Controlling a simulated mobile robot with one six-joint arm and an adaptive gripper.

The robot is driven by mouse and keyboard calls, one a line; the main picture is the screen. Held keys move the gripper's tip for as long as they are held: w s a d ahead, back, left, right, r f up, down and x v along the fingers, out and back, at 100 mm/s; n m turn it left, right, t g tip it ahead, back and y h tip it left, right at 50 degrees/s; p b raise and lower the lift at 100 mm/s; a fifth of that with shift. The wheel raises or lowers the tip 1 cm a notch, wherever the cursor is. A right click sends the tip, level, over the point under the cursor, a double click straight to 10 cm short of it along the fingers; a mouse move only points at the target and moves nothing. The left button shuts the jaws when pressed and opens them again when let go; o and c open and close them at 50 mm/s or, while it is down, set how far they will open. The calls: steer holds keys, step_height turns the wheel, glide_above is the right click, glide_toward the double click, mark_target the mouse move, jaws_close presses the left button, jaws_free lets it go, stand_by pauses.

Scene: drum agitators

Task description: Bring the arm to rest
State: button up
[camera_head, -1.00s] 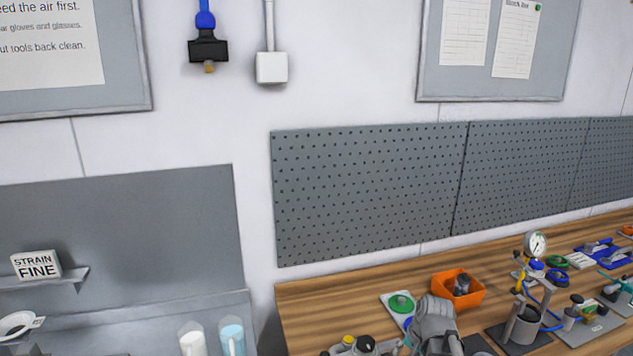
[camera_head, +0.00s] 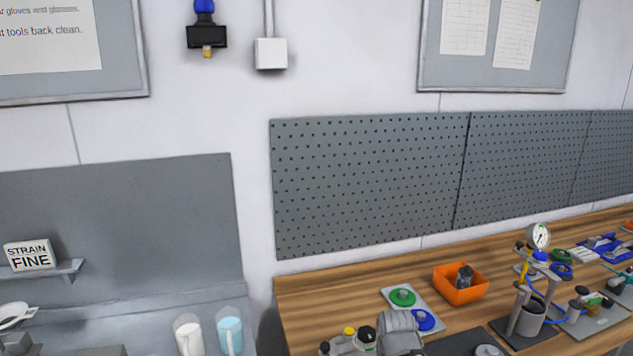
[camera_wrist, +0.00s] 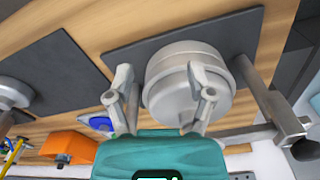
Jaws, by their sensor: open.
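My gripper (camera_wrist: 160,88) shows in the wrist view with its two grey fingers spread apart and its teal body below them. It is open, and nothing is seen gripped. A round grey metal vessel (camera_wrist: 180,85) lies beyond the fingers, on a dark mat (camera_wrist: 127,42); I cannot tell the gap between it and the fingers. My fingers are not seen there.
The wooden bench (camera_head: 345,288) holds an orange bin (camera_head: 460,292), a green disc (camera_head: 402,296), a blue disc (camera_head: 423,320) and a gauge stand (camera_head: 538,237). A grey post (camera_wrist: 265,95) with a bar stands right of the vessel.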

steer(key=f+b, duration=0.2)
steer(key=s+f+b, duration=0.1)
steer(key=f, duration=0.2)
steer(key=shift+s+f+b, duration=0.1)
steer(key=shift+s+b, duration=0.1)
steer(key=shift+b, duration=0.2)
stand_by(1.9)
